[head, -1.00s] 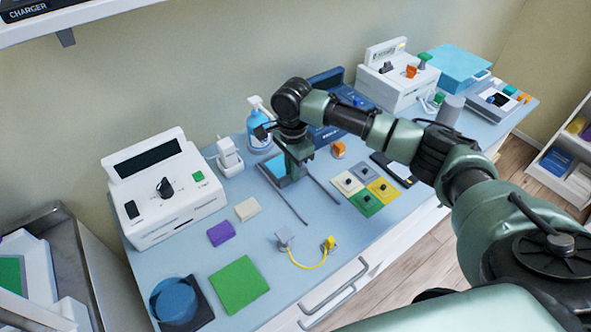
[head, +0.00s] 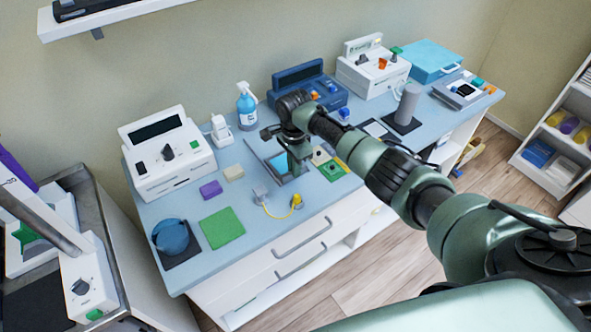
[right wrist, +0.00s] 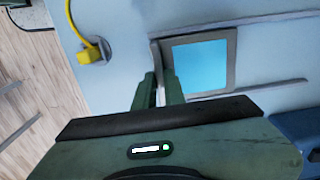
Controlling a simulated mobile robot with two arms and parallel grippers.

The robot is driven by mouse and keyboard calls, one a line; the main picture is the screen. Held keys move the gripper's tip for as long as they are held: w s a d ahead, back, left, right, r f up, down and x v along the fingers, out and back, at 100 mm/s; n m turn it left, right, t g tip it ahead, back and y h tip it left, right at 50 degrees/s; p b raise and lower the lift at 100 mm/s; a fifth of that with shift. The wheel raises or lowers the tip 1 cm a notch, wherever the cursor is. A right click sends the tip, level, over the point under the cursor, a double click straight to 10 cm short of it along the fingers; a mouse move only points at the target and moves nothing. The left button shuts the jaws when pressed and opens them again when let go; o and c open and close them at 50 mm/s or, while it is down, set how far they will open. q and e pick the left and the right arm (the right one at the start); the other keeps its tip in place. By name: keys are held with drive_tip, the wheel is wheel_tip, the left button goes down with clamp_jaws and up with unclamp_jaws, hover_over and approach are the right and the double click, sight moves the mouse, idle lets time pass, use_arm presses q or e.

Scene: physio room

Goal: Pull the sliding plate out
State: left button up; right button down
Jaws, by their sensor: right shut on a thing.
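The sliding plate (head: 281,164) is a light blue square in a grey frame, lying between two thin dark rails on the blue bench top. In the right wrist view the plate (right wrist: 200,65) sits at the front end of the rails, with bare rail behind it. My right gripper (head: 296,174) reaches down at the plate's front side and partly hides it in the head view. In the right wrist view its fingers (right wrist: 160,88) are shut on the upright grey piece at the plate's front edge. My left gripper is not in view.
A yellow cable with a yellow plug (head: 296,200) lies in front, left of the gripper. A purple block (head: 211,190) and green square (head: 222,228) lie left. A blue device (head: 310,84) stands behind.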

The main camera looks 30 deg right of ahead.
drive_tip(key=c, duration=1.8)
unclamp_jaws()
drive_tip(key=shift+f, duration=0.2)
drive_tip(key=shift+c, duration=0.2)
drive_tip(key=o, duration=0.4)
drive_tip(key=shift+c, duration=0.2)
drive_tip(key=shift+r, duration=0.55)
wheel_tip(320, 180, up, 5)
drive_tip(key=shift+r+b, duration=0.2)
drive_tip(key=shift+b, duration=0.35)
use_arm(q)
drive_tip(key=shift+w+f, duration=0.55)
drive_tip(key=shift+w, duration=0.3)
use_arm(e)
drive_tip(key=shift+r, duration=0.65)
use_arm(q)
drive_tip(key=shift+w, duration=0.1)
use_arm(e)
drive_tip(key=shift+f, duration=0.1)
